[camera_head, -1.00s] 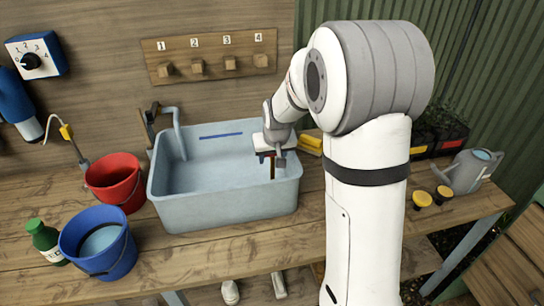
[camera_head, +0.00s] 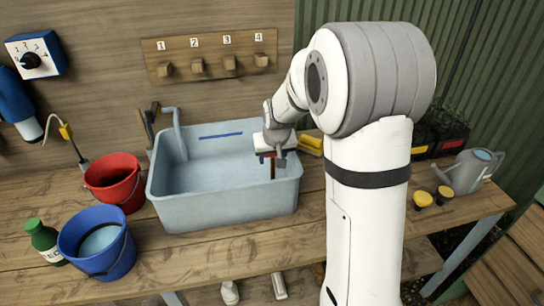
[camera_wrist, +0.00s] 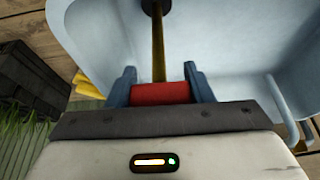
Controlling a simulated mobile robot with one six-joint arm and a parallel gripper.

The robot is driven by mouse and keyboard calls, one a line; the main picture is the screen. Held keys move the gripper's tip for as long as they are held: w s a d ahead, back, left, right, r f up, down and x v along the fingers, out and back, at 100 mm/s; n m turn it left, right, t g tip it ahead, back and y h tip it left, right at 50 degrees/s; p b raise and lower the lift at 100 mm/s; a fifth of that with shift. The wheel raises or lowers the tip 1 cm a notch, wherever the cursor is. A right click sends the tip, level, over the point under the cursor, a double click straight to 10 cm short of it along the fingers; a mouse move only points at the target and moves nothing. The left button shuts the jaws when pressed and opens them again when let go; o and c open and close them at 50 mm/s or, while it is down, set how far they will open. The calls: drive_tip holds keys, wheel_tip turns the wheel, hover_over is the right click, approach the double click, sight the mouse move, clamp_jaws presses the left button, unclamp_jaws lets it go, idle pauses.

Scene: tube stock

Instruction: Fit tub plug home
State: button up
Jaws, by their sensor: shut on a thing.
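The tub plug shows in the wrist view as a red grip (camera_wrist: 160,94) with a brass-coloured rod (camera_wrist: 158,45) that ends in a dark round piece (camera_wrist: 156,5) at the top edge. My gripper (camera_wrist: 159,70) is shut on the red grip, one blue finger on each side. In the head view my gripper (camera_head: 272,157) is over the right part of the pale blue tub (camera_head: 225,205), with the rod (camera_head: 272,170) pointing down inside it. The rod's lower end is hidden by the tub's front wall there. I see no drain hole, and cannot tell whether the dark end touches the tub floor.
A tap (camera_head: 178,135) stands at the tub's back left. A red bucket (camera_head: 115,180), a blue bucket (camera_head: 98,242) and a green bottle (camera_head: 43,240) are left of the tub. Yellow things (camera_head: 310,144) lie just right of it. The bench in front (camera_head: 210,255) is clear.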

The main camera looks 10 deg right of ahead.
drive_tip(key=shift+f+b, duration=1)
drive_tip(key=shift+b, duration=0.1)
idle(1.4)
idle(0.5)
drive_tip(key=o, duration=1.4)
drive_tip(key=shift+r, duration=0.1)
drive_tip(key=v, duration=0.7)
drive_tip(key=shift+s+r, duration=0.15)
drive_tip(key=shift+r, duration=0.2)
